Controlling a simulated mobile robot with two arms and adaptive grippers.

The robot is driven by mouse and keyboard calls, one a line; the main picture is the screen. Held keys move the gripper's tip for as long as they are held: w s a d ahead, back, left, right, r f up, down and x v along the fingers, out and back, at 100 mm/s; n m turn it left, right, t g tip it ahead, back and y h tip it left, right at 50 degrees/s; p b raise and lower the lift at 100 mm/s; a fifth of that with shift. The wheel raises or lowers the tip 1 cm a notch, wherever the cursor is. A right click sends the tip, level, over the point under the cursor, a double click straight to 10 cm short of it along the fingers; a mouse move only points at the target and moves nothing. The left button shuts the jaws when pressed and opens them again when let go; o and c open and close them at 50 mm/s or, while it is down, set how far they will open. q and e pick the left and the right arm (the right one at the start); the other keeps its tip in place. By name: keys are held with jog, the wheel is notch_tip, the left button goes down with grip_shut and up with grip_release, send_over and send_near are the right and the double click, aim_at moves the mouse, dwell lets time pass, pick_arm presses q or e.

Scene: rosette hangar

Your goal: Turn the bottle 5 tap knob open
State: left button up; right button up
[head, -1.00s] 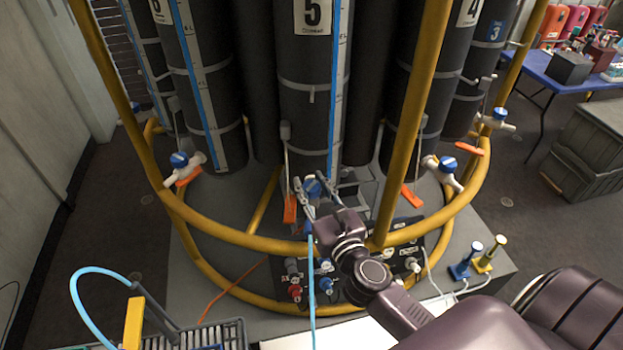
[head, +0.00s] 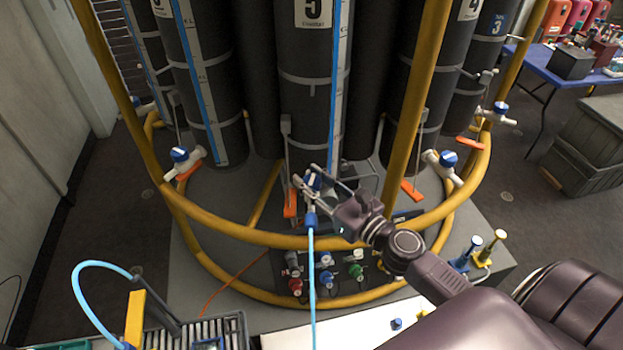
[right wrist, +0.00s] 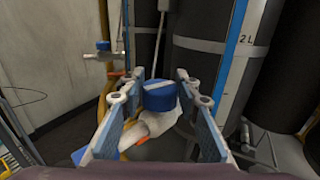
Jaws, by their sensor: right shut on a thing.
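Bottle 5 (head: 306,100) is the dark cylinder at the middle of the rack, with a "5" label and a blue-edged scale strip. Its tap knob (right wrist: 160,97) is blue with a white stripe and sits between the fingers in the right wrist view. The white tap body (right wrist: 150,130) is below it, partly hidden. My right gripper (head: 314,184) is shut on the knob, its fingers reaching left from the wrist; it mostly hides the tap in the head view. A light blue hose (head: 313,270) hangs from a blue fitting just under the gripper. My left gripper is not in view.
A yellow tubular frame (head: 407,120) rings the bottles, with an upright close to my right wrist. Neighbouring taps with blue knobs stand left (head: 180,154) and right (head: 448,158). A connector panel (head: 330,275) is below. Orange tags (head: 411,190) hang near the taps.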

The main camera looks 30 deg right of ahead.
jog(key=o, duration=1.2)
jog(key=v, duration=1.2)
jog(key=shift+f, duration=0.15)
